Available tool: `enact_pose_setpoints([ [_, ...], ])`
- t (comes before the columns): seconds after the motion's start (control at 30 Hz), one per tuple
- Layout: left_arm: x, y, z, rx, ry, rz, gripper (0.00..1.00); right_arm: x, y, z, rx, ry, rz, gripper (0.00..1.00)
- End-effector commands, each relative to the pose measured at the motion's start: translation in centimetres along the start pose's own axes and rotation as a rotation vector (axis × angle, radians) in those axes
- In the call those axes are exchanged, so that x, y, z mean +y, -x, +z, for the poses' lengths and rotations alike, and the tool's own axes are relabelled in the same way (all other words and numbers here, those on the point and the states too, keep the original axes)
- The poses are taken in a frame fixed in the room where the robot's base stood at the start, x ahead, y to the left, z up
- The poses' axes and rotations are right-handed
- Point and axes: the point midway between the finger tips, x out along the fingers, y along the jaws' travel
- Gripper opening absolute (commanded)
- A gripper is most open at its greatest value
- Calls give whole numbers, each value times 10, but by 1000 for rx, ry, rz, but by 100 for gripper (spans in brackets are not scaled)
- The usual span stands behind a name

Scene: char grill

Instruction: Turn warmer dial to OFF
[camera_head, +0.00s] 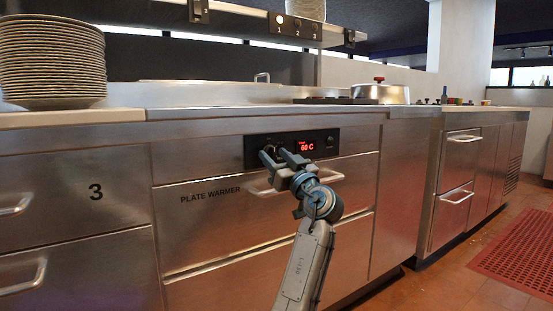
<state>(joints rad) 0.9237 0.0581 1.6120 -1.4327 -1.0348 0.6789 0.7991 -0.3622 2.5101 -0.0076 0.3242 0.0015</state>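The plate warmer's black control panel (250,153) is set in the steel counter front, above a drawer marked PLATE WARMER. Its red display (306,147) reads 60 C. A dark round dial (268,148) shows in part on the panel left of the display, largely hidden by my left gripper. My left gripper (277,155) is at the panel in front of this dial, its two fingers apart. I cannot tell whether the fingers touch the dial. My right gripper is not in view.
A drawer handle (262,190) runs just below and behind my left gripper. A stack of plates (53,60) stands on the counter at left. A lidded pot (380,93) stands at the back right. Open floor with a red mat (515,255) lies at right.

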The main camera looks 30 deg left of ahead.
Motion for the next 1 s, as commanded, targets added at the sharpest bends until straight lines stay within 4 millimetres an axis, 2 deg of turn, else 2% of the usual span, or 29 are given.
enact_pose_setpoints([
  [0.37,0,5,-1,0,0,1,52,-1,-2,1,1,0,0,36],
  [0.47,1,16,-1,-2,-1,3,52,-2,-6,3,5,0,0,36],
  [0.8,0,83,-1,-4,-1,2,52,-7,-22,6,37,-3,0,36],
  [1.0,0,104,0,-1,-1,1,52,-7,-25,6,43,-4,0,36],
])
